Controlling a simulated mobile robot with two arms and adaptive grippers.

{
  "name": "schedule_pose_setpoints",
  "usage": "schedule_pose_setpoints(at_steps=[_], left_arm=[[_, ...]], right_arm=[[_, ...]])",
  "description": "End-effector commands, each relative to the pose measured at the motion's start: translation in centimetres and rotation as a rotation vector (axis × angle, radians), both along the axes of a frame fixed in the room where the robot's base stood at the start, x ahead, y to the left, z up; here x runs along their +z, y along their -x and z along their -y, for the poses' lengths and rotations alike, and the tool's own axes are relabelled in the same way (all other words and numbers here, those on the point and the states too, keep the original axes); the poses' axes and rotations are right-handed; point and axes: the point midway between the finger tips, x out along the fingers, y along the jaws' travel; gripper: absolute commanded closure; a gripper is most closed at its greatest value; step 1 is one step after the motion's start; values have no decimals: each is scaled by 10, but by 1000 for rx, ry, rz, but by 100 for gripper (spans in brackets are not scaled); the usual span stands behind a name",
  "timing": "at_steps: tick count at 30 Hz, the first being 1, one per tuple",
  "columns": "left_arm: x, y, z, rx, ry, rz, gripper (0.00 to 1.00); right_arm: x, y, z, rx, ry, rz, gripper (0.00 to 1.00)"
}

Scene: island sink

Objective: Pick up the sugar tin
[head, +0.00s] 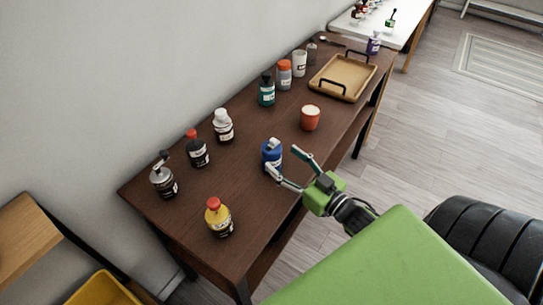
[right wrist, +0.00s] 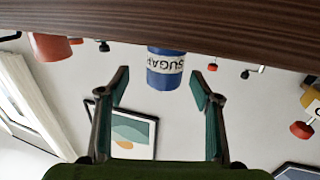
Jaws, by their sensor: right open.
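The sugar tin (head: 271,153) is blue with a white band and stands upright near the front edge of the dark brown table. In the right wrist view, which is upside down, the tin (right wrist: 166,68) shows its SUGAR label and appears in the gap between my fingers. My right gripper (head: 283,158) is open and empty, at the table's front edge beside the tin. One finger overlaps the tin's lower part in the head view. I cannot tell whether the fingertips reach past its near side. My left gripper is not in view.
Several bottles line the wall side. A wooden tray (head: 343,77) lies at the far end. Bare tabletop surrounds the tin.

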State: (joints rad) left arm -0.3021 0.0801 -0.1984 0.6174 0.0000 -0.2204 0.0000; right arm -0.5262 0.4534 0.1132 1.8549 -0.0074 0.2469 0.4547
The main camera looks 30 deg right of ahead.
Motion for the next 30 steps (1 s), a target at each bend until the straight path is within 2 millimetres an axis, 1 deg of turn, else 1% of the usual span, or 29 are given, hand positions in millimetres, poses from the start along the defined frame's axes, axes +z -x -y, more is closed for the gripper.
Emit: schedule_pose_setpoints(at_steps=[5,9,12,20,21,23,24,26,30], left_arm=[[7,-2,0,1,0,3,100],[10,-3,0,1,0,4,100],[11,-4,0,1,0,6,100],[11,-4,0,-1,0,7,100],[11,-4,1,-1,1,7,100],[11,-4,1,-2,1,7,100],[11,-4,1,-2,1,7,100],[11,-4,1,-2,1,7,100],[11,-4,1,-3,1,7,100]], right_arm=[[4,-20,-8,0,-2,4,41],[3,-38,-13,0,0,3,41],[1,-46,-14,1,-1,2,41],[0,-49,-15,1,-1,0,41],[0,-49,-15,1,-1,0,43],[0,-49,-15,1,-1,0,59],[0,-49,-15,1,-1,0,69],[0,-49,-15,1,-1,0,85],[1,-49,-15,1,-1,2,86]])
